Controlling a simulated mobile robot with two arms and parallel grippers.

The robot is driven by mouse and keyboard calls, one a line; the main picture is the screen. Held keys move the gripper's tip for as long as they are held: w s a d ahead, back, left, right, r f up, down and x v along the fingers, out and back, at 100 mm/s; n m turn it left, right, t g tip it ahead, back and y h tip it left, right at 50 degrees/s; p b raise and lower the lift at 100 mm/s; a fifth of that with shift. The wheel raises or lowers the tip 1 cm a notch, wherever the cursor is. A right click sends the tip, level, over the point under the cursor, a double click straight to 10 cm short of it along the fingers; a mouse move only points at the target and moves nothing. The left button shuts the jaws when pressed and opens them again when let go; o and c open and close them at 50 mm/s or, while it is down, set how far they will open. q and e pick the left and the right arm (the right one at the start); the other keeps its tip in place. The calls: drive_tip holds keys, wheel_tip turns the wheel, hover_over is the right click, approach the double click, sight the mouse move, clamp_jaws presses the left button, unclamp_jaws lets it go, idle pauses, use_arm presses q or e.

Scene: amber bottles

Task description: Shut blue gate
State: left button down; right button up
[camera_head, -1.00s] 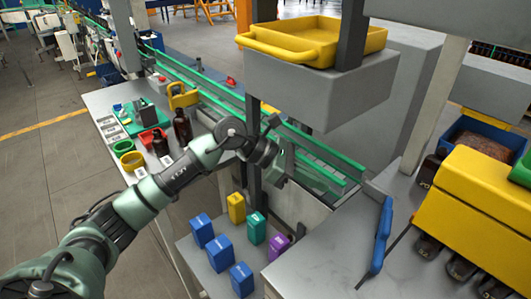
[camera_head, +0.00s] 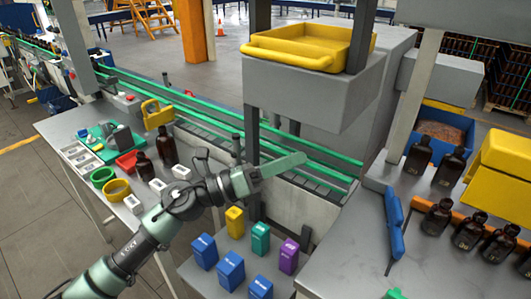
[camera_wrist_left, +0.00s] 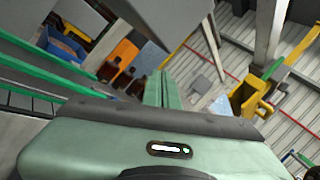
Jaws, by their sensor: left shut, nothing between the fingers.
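The blue gate (camera_head: 395,225) is a narrow blue panel standing on edge along the left part of the grey right-hand table. My left gripper (camera_head: 304,158) has pale green fingers. They are together with nothing between them, pointing right over the green-railed conveyor. The gripper is up and left of the gate in the head view, apart from it. The shut fingers (camera_wrist_left: 163,90) also show in the left wrist view, where I cannot make out the gate. My right gripper is not in view.
Several amber bottles (camera_head: 437,217) stand right of the gate, near a yellow box (camera_head: 500,165) and a blue crate (camera_head: 467,125). Coloured boxes (camera_head: 232,270) stand on a lower table. A grey block with a yellow tray (camera_head: 318,38) overhangs the conveyor.

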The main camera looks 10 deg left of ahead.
use_arm(q)
drive_tip(key=shift+w+a+r+n+t+y, duration=0.1)
drive_tip(key=shift+a+r+n+t+y, duration=0.2)
drive_tip(key=shift+n+t, duration=0.65)
drive_tip(key=shift+w+a+r+n+t+y, duration=0.15)
drive_tip(key=shift+a+n+t+y, duration=0.3)
drive_tip(key=shift+n, duration=0.85)
drive_tip(key=shift+w+a+r+n+t+y, duration=0.15)
drive_tip(key=shift+a+n+t, duration=0.3)
drive_tip(key=shift+n+t, duration=0.6)
